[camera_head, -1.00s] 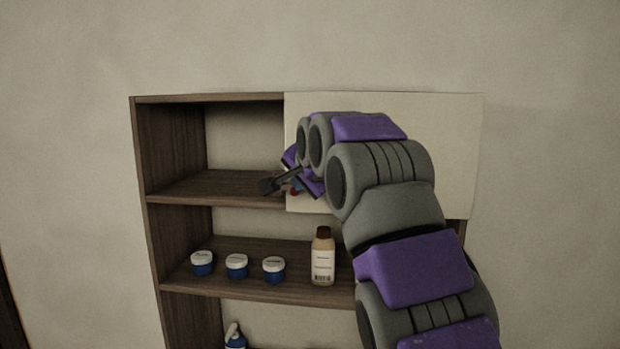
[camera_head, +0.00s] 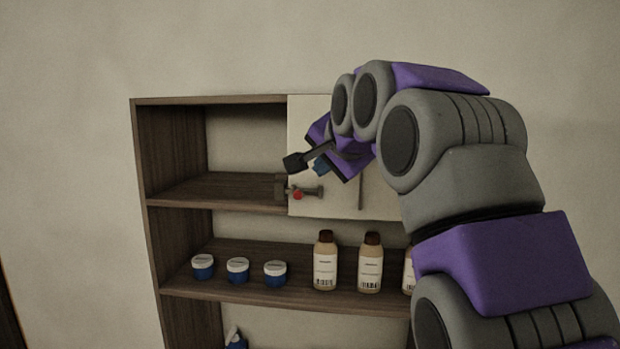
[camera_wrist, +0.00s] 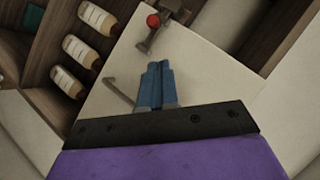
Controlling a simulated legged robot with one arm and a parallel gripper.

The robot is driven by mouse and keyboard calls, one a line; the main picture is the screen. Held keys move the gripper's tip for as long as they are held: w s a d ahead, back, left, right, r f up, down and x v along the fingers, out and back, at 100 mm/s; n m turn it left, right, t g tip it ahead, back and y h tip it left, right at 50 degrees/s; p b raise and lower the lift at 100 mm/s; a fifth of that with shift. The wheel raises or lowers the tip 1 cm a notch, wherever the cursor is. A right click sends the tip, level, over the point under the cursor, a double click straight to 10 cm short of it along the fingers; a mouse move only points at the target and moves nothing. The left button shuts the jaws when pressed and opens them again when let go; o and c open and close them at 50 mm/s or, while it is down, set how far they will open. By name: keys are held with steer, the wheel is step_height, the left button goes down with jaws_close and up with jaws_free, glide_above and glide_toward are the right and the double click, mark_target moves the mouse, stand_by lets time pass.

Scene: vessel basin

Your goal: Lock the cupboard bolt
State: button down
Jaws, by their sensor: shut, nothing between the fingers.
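The cupboard bolt (camera_head: 312,191) is a small grey-brown metal fitting with a red knob (camera_head: 297,195), low at the left edge of the white cupboard door (camera_head: 338,202). A bracket (camera_head: 279,188) sits just left of that edge. I cannot tell whether the bar reaches into the bracket. The door looks closed. My gripper (camera_head: 320,167) is shut and empty, above and slightly right of the bolt in the head view. In the wrist view, the blue fingers (camera_wrist: 157,72) are together, apart from the bolt (camera_wrist: 150,38) in the picture, with its red knob (camera_wrist: 153,20) beyond them.
A thin door handle (camera_head: 361,190) stands right of the bolt. The open shelf compartment (camera_head: 215,190) left of the door is empty. Below are white-capped blue jars (camera_head: 238,270) and brown-capped bottles (camera_head: 325,262). My arm hides the cupboard's right side.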

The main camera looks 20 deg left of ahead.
steer(key=v, duration=0.5)
steer(key=shift+w+d, duration=0.25)
steer(key=shift+d, duration=0.05)
steer(key=shift+a, duration=0.1)
steer(key=s+d+f+g+h+b, duration=0.25)
steer(key=d+f, duration=0.35)
steer(key=f, duration=0.5)
steer(key=s+d+f+g+h+b, duration=0.1)
steer(key=d+f+b, duration=0.4)
steer(key=f, duration=0.6)
steer(key=s+d+f+g+h+b, duration=0.1)
steer(key=s+d+f+h+b, duration=0.15)
steer(key=d+f, duration=0.7)
steer(key=s+d+f+n+g+b, duration=0.1)
steer(key=s+d+f+g+b, duration=0.1)
steer(key=s+f, duration=0.7)
steer(key=s+d+f+n+g+b, duration=0.1)
steer(key=s+d+f+b, duration=0.3)
steer(key=s+f, duration=0.5)
steer(key=s+d+f+n+g+h+b, duration=0.1)
steer(key=s+d+f+g+b, duration=0.2)
steer(key=s+f, duration=0.7)
step_height(320, 180, down, 7)
steer(key=shift+d+r+n+g+b, duration=0.1)
steer(key=shift+d+n+g+b, duration=0.3)
steer(key=shift+d, duration=0.35)
